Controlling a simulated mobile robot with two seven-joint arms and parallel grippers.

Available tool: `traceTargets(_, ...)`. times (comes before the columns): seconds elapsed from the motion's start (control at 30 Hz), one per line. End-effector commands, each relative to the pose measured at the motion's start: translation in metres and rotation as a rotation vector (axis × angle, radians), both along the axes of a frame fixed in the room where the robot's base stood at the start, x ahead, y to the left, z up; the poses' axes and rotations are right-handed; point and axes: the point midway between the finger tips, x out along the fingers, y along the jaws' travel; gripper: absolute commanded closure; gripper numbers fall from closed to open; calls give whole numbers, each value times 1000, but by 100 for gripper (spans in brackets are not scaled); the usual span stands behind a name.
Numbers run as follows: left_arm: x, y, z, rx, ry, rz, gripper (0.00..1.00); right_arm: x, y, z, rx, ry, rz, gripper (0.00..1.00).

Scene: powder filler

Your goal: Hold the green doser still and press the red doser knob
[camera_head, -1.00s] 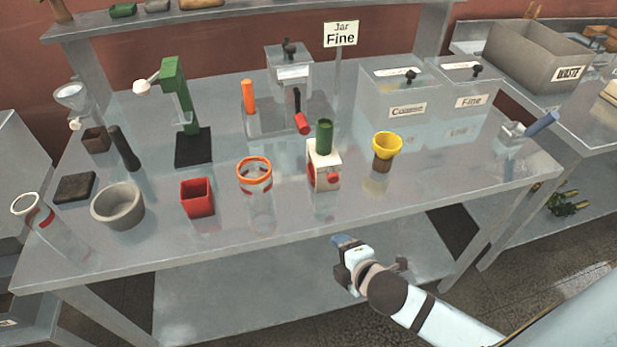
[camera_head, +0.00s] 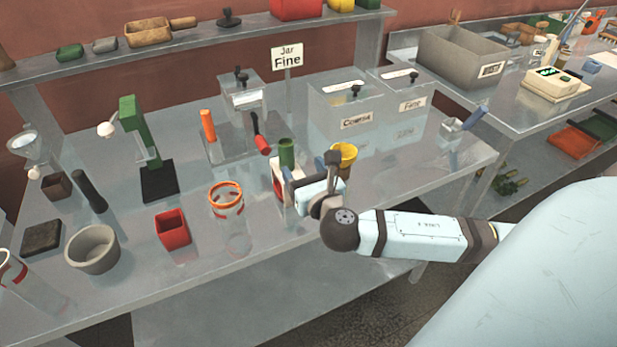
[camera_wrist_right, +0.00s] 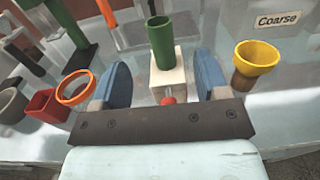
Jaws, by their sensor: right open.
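The doser is a white block (camera_wrist_right: 168,72) with an upright green tube (camera_head: 287,153) on top, standing near the table's front edge. Its red knob (camera_wrist_right: 168,99) faces my right wrist camera; in the head view the gripper mostly hides the block's front. My right gripper (camera_head: 301,184) is at the doser's front. In the right wrist view its blue fingers (camera_wrist_right: 162,72) are open, one on each side of the block, with the knob between them near the palm. I cannot tell whether the fingers touch the block. My left gripper is not in view.
A yellow-rimmed cup (camera_head: 344,155) stands close behind and right of my right gripper. An orange-rimmed glass jar (camera_head: 226,197) and a red square cup (camera_head: 172,229) stand to the left. Clear bins (camera_head: 345,115) stand behind.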

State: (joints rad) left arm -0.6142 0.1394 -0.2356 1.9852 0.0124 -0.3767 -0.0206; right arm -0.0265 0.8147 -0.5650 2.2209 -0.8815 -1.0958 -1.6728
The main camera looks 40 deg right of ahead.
Motion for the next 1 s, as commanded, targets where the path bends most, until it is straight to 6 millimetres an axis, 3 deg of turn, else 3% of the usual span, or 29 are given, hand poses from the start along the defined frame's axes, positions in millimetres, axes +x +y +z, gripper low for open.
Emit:
traceTargets(0.3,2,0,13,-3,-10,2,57,62,-17,2,3,-2,-1,32)
traceTargets(0.5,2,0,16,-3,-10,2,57,90,-24,0,4,0,-1,32)
traceTargets(0.7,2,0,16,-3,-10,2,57,101,-27,0,4,1,1,32)
traceTargets(0.97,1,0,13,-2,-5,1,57,102,-27,-1,6,2,1,32)
traceTargets(1.0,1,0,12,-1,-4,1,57,102,-28,-1,5,2,1,36)
